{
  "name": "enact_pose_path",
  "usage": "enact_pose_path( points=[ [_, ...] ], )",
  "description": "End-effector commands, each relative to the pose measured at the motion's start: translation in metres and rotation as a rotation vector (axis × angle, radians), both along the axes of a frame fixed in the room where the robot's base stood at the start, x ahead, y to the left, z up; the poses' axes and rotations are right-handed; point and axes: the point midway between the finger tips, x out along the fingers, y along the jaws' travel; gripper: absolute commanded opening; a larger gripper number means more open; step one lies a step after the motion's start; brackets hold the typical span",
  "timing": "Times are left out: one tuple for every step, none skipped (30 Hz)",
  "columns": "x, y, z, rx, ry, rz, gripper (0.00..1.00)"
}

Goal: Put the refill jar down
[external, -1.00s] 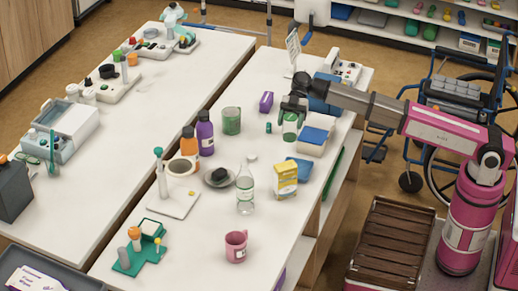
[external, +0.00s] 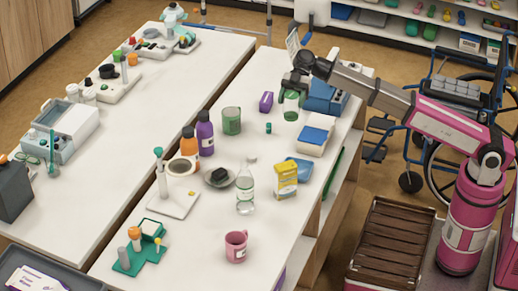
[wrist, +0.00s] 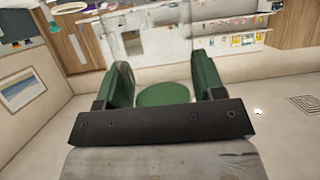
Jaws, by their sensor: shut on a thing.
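A green jar (external: 291,104) is in my gripper (external: 292,90) at the far right part of the near table in the external view. My gripper is shut on it from above. I cannot tell whether its base touches the table. In the wrist view, a green round surface (wrist: 163,94) shows between the two green-padded fingers of my gripper (wrist: 163,80). A second green jar (external: 231,121) stands upright on the table to the left, apart from my gripper.
A purple box (external: 266,102) and a small green cap (external: 268,128) are left of the held jar. A blue device (external: 325,95) and a blue-and-white box (external: 316,134) are to its right. The tabletop just in front of the held jar is clear.

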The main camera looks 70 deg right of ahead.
Motion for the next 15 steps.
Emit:
enact_pose_path(
  points=[
    [-0.004,0.011,-0.003,0.0,0.0,-0.015,0.39],
    [-0.005,0.017,-0.004,0.001,0.0,-0.026,0.39],
    [-0.007,0.025,-0.006,0.001,-0.001,-0.041,0.39],
    [-0.007,0.031,-0.007,0.001,-0.001,-0.054,0.39],
    [-0.009,0.038,-0.009,0.0,0.0,-0.066,0.39],
    [-0.011,0.047,-0.01,0.001,-0.001,-0.084,0.39],
    [-0.012,0.055,-0.012,0.001,-0.001,-0.098,0.39],
    [-0.014,0.063,-0.013,0.001,-0.001,-0.114,0.39],
    [-0.016,0.073,-0.015,0.001,-0.002,-0.136,0.39],
    [-0.019,0.082,-0.016,0.001,-0.001,-0.152,0.39],
    [-0.021,0.09,-0.018,0.001,-0.002,-0.17,0.39],
    [-0.024,0.102,-0.019,0.001,-0.002,-0.194,0.39],
    [-0.027,0.111,-0.021,0.001,-0.002,-0.214,0.39],
    [-0.029,0.12,-0.022,0.001,-0.001,-0.232,0.39],
    [-0.033,0.131,-0.023,0.001,-0.002,-0.257,0.39]
  ],
)
